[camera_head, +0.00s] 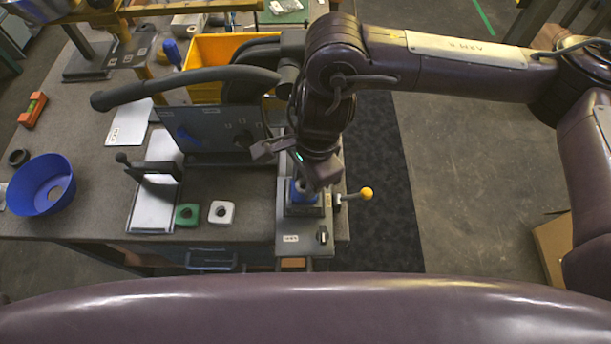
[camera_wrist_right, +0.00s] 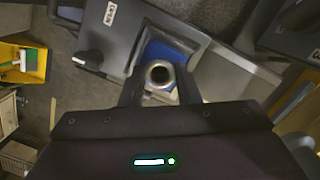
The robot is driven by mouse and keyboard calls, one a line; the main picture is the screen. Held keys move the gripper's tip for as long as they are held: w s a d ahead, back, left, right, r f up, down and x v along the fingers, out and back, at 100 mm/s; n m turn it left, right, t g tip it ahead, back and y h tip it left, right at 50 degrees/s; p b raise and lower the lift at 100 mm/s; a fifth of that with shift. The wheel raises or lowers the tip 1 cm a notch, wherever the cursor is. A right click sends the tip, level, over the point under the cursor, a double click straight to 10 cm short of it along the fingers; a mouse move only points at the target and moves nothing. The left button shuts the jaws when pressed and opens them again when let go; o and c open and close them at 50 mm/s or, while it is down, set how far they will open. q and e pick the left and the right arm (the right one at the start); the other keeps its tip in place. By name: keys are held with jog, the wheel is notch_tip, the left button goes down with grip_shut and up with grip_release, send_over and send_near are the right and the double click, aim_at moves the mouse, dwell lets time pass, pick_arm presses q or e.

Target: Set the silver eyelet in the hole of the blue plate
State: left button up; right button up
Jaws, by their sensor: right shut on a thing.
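The silver eyelet (camera_wrist_right: 159,73) shows in the right wrist view as a bright ring with a dark bore. My right gripper (camera_wrist_right: 160,84) is shut on it, one finger at each side. The blue plate (camera_wrist_right: 167,53) lies under and behind the eyelet, in the grey fixture; its hole is hidden. In the head view my right gripper (camera_head: 304,184) points down just over the blue plate (camera_head: 300,197) at the table's right edge. I cannot tell whether the eyelet is in the hole or above it. My left gripper is not in view.
A lever press with a dark panel (camera_head: 215,135) stands left of my right gripper. A yellow-knobbed lever (camera_head: 366,193) sticks out right of the fixture. Green (camera_head: 187,214) and white (camera_head: 221,212) square pieces, a blue bowl (camera_head: 41,185) and a yellow bin (camera_head: 205,88) are left.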

jog(key=shift+f, duration=0.15)
jog(key=shift+r, duration=0.25)
jog(key=o, duration=1)
jog(key=shift+w+d+r+b, duration=0.1)
jog(key=shift+d+r+b, duration=0.1)
jog(key=shift+r, duration=1.1)
jog(key=shift+w+d+r+b, duration=0.1)
jog(key=shift+d+r, duration=0.05)
jog(key=shift+r, duration=1.1)
jog(key=shift+w+d+r+b, duration=0.1)
jog(key=shift+d+r, duration=0.1)
jog(key=shift+r, duration=1.1)
